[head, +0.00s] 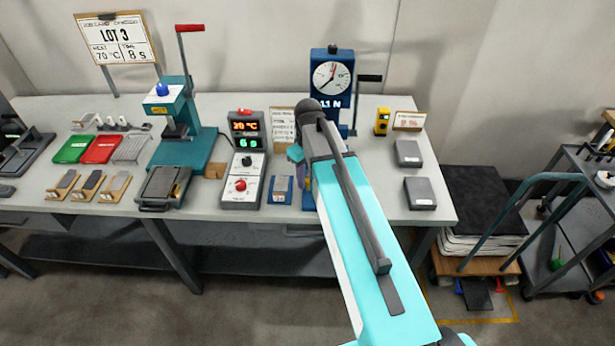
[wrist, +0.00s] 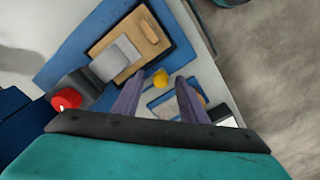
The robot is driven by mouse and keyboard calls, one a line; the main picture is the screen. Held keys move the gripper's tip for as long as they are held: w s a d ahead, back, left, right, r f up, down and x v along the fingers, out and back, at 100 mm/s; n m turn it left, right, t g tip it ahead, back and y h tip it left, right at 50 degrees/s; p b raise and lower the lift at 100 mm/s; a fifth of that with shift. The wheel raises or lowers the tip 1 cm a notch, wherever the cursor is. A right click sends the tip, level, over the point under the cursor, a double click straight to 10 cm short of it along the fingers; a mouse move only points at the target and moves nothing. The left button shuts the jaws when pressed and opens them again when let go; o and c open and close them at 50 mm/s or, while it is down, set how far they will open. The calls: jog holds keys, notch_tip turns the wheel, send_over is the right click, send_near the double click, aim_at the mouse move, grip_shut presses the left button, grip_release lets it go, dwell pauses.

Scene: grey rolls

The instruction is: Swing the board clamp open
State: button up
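In the wrist view the two purple-grey fingers of my gripper (wrist: 159,80) are apart, with a yellow knob (wrist: 160,77) showing between their tips. I cannot tell whether they touch it. Beyond it lies a blue base (wrist: 80,42) with a tan board (wrist: 122,38) and a grey block (wrist: 115,58) on it. A red knob (wrist: 66,99) is to the left. Which part is the board clamp is not clear. In the head view the blue gauge stand (head: 331,100) rises behind my arm, which hides its base and most of my gripper (head: 298,165).
A controller box (head: 245,160) and small blue block (head: 280,190) stand left of my arm. A teal press (head: 178,125) is farther left. Two grey boxes (head: 408,153) (head: 419,193) sit at the right. The bench's front edge is close below my gripper.

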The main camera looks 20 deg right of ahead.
notch_tip(320, 180, up, 14)
jog(key=b, duration=0.3)
jog(key=shift+f, duration=0.15)
dwell(0.6)
jog(key=shift+f, duration=0.1)
dwell(0.6)
